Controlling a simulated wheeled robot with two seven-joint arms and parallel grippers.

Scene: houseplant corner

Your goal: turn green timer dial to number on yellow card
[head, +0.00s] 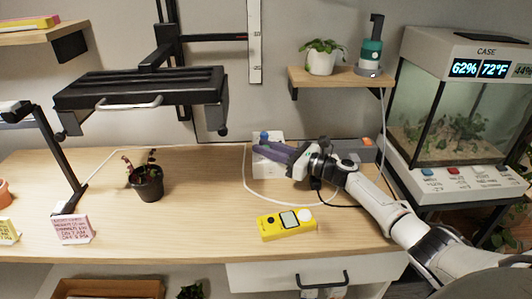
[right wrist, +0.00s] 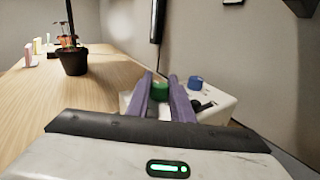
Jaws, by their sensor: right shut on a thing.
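The white timer box (head: 268,168) stands at the back of the table, partly covered by my right gripper (head: 275,150). In the right wrist view, the green dial (right wrist: 160,91) sits between the two purple fingers of my right gripper (right wrist: 166,90), which is shut on it. A blue dial (right wrist: 195,82) is beside it on the same white box (right wrist: 222,100). In the head view the green dial is hidden, so its pointer cannot be read. A yellow card (head: 8,232) stands at the left table edge, cut off; its writing is too small to read. My left gripper is not in view.
A pink card (head: 72,230) stands near the front left. A dark plant pot (head: 147,184) and a yellow meter (head: 287,223) are on the table. A white cable curves around the timer box. The table between pot and meter is clear.

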